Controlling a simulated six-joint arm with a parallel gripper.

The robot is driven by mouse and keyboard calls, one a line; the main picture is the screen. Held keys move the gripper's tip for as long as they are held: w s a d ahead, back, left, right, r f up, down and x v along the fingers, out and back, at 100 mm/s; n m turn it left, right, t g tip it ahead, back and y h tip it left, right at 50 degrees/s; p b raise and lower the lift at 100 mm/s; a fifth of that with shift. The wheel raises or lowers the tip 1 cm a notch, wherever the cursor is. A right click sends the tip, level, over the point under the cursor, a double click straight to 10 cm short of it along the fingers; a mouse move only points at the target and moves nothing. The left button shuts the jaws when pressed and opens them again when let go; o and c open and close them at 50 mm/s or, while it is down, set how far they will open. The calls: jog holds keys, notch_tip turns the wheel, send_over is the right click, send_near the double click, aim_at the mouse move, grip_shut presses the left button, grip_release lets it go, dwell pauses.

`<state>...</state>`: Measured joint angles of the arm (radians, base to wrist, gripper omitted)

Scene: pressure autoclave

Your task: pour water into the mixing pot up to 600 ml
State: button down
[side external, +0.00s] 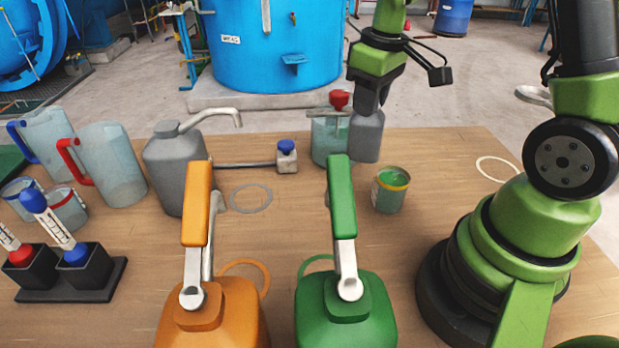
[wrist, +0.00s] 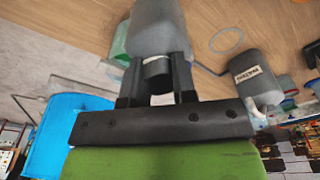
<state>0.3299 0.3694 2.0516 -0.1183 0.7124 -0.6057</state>
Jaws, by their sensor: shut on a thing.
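My gripper (side external: 368,100) points down and is shut on the neck of a grey bottle (side external: 366,138). The wrist view shows the fingers (wrist: 157,76) on either side of its dark neck, with the grey body (wrist: 160,28) beyond. The bottle looks upright; I cannot tell whether it touches the table. A clear, greenish vessel (side external: 323,142) with a red knob at its top stands just left of the bottle, partly hidden by it. I cannot tell for sure whether this is the mixing pot. Two clear jugs stand at the far left, one blue-handled (side external: 48,138), one red-handled (side external: 108,165).
A grey spouted can (side external: 176,165) and blue-topped valve (side external: 287,157) stand left of centre. An open can of green (side external: 390,190) is near the bottle. Orange (side external: 212,318) and green (side external: 346,315) canisters stand in front. A dropper rack (side external: 70,284) is front left.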

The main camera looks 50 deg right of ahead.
jog(key=w+a, duration=0.1)
jog(key=a, duration=0.8)
jog(key=w+d+r+m, duration=0.2)
jog(key=w+d+r, duration=0.1)
jog(key=w, duration=0.4)
jog(key=w+d+r+m, duration=0.3)
jog(key=w+d+r, duration=0.1)
jog(key=w+r, duration=0.2)
jog(key=shift+w+d+r+h, duration=0.3)
jog(key=shift+w, duration=0.55)
jog(key=shift+s+d+f+m+t+y, duration=0.15)
jog(key=shift+s+d+f+t+y, duration=0.25)
jog(key=shift+d+t+y, duration=0.95)
jog(key=shift+s+d+f+m+t+y, duration=0.1)
jog(key=shift+s+d+f+t+y, duration=0.4)
jog(key=shift+y, duration=1.6)
jog(key=shift+s+d+f+m+t+y, duration=0.15)
jog(key=shift+s+d+t+y, duration=0.4)
jog(key=shift+t+y, duration=0.95)
jog(key=shift+g+y, duration=0.25)
